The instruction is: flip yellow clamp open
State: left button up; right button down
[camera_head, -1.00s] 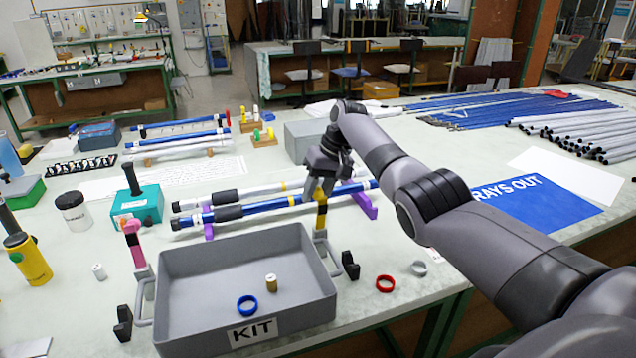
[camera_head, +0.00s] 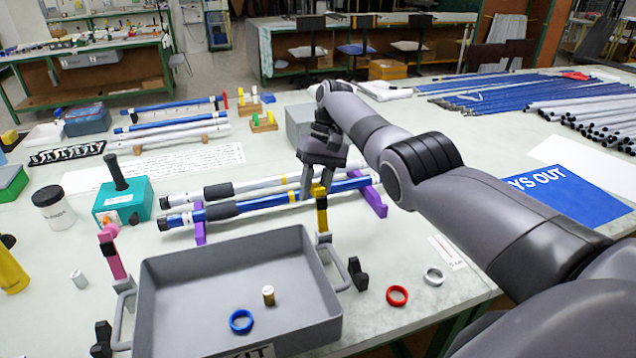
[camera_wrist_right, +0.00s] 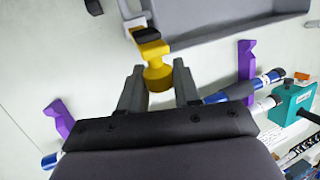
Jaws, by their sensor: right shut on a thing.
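The yellow clamp (camera_head: 321,212) stands upright at the back right corner of the grey KIT tray (camera_head: 139,305), by the tray's right handle. Its lever is yellow with a black band and points up. My right gripper (camera_head: 319,187) comes from above and is shut on the top end of the yellow lever. In the right wrist view the yellow clamp (camera_wrist_right: 153,52) reaches in between the two fingertips (camera_wrist_right: 158,85). A pink clamp (camera_head: 111,253) stands upright at the tray's left side. My left gripper is not in view.
Behind the clamp, white and blue rods (camera_head: 252,207) lie on purple stands (camera_head: 371,196). A blue ring (camera_head: 241,321) and a small brass-coloured piece (camera_head: 268,295) lie in the tray. A red ring (camera_head: 397,296) and a grey ring (camera_head: 433,277) lie right of it.

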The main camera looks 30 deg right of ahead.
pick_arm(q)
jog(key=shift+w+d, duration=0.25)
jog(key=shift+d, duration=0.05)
pick_arm(e)
jog(key=shift+f, duration=0.2)
jog(key=c, duration=0.9)
grip_release()
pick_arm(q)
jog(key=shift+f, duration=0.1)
pick_arm(e)
jog(key=shift+w, duration=0.1)
jog(key=shift+r, duration=0.1)
